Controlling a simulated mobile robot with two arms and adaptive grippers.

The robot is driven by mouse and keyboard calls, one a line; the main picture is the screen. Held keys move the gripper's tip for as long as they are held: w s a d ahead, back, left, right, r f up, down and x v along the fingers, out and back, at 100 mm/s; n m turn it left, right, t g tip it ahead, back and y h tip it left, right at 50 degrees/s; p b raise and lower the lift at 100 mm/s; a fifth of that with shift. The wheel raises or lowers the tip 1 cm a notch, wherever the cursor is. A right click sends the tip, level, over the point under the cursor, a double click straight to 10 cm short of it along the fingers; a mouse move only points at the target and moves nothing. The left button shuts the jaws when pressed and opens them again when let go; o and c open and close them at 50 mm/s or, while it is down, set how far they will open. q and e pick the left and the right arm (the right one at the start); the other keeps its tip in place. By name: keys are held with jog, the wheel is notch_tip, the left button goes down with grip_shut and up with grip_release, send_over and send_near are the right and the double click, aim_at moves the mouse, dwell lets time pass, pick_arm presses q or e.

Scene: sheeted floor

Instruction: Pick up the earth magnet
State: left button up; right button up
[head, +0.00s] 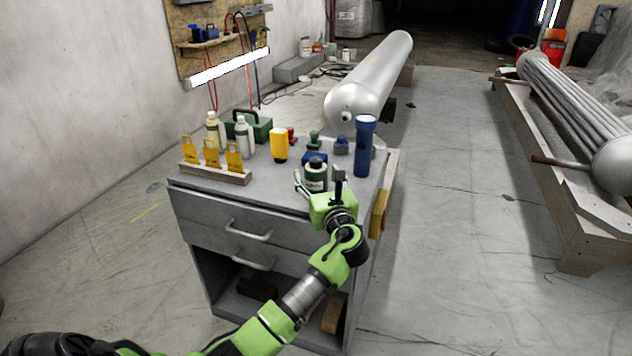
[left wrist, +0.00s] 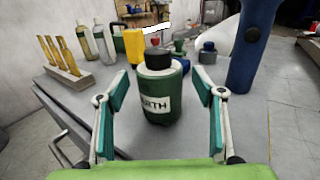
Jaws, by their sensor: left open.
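A dark green jar (head: 316,176) with a black cap stands upright near the front right of the grey cabinet's top (head: 262,172). In the left wrist view, the same jar (left wrist: 157,88) has a white label ending in "ARTH"; no other thing with such a label is readable. My left gripper (left wrist: 162,98) is open, with one teal-padded finger on each side of the jar and a gap to both sides. In the head view, my left gripper (head: 319,184) is at the cabinet's near edge and partly covers the jar. My right gripper is not in view.
A tall blue flashlight (head: 365,147) stands close right of the jar. A yellow container (head: 279,145), small blue and green items and two bottles stand behind and left. A wooden rack (head: 215,173) holds yellow tools. The cabinet top left of the jar is clear.

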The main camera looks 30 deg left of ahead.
pick_arm(q)
jog(key=shift+x, duration=1.1)
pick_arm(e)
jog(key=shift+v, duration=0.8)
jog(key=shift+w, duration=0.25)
pick_arm(q)
jog(key=c, duration=1.5)
jog(key=shift+r, duration=0.15)
jog(key=shift+r, duration=0.2)
notch_tip(320, 180, up, 9)
jog(key=p, duration=0.3)
jog(key=shift+r, duration=0.2)
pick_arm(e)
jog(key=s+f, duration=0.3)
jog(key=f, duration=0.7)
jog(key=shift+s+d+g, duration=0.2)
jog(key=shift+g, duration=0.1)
